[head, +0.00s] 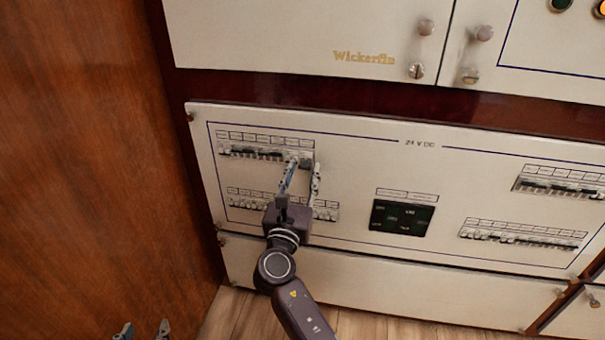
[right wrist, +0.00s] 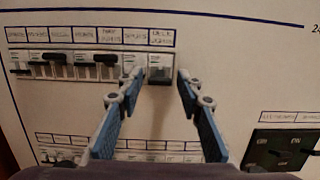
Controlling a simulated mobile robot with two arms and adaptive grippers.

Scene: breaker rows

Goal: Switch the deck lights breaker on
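The deck lights breaker (right wrist: 159,66) is at the right end of the upper breaker row in the right wrist view, under a label that seems to read "deck lights". Its face looks pale above and dark below; I cannot tell its lever position. My right gripper (right wrist: 159,78) is open and empty, its fingertips on either side of this breaker. Whether they touch the panel is unclear. In the head view my right gripper (head: 304,165) is at the right end of the upper left row (head: 262,151). My left gripper (head: 144,330) shows only its parted fingertips at the bottom edge.
A lower breaker row (head: 250,198) is partly behind my right gripper. A wooden wall (head: 90,150) stands at the left. White cabinet doors (head: 300,30) are above.

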